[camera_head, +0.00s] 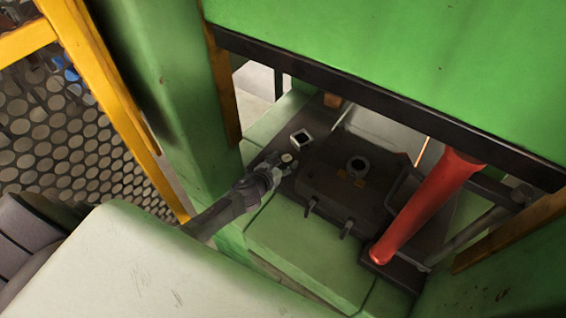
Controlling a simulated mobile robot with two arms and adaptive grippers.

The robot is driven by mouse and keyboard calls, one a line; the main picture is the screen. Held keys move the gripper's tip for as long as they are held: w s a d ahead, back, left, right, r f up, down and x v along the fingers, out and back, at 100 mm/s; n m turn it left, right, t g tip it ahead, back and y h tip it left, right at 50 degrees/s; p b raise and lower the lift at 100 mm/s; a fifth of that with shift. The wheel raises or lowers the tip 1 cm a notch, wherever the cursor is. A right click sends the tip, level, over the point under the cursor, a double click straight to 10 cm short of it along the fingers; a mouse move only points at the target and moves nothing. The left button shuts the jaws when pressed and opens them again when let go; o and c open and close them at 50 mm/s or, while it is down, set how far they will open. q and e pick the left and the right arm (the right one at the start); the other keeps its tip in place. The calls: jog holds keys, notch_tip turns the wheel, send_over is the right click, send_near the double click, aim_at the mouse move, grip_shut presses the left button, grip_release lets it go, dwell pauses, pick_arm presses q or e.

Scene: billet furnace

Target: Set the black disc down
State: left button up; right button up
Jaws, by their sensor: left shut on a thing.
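My left gripper (284,166) reaches in from the left, over the left edge of the dark die block (335,187) inside the green press. Its fingers are shut on a small dark thing, taken to be the black disc. The disc's outline hardly shows against the fingers and the dark metal. I cannot tell whether it touches the surface below. The die block has a square fitting with a round hole (357,166) on top. A similar square fitting (301,138) stands just behind the gripper. My right gripper is not in view.
A red cylinder (425,210) slants down on the right of the die block. A dark crossbeam (370,98) of the press hangs above. Green posts (170,80) and a yellow frame (100,90) with perforated mesh stand left. The pale green ledge (300,255) in front is bare.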

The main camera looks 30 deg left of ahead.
pick_arm(q)
jog(key=shift+r, duration=0.1)
jog(key=o, duration=1.4)
jog(key=shift+o, duration=0.2)
jog(key=shift+s, duration=0.3)
jog(key=p+v, duration=0.1)
jog(key=v, duration=1)
jog(key=shift+s+r, duration=0.15)
jog(key=shift+s, duration=0.1)
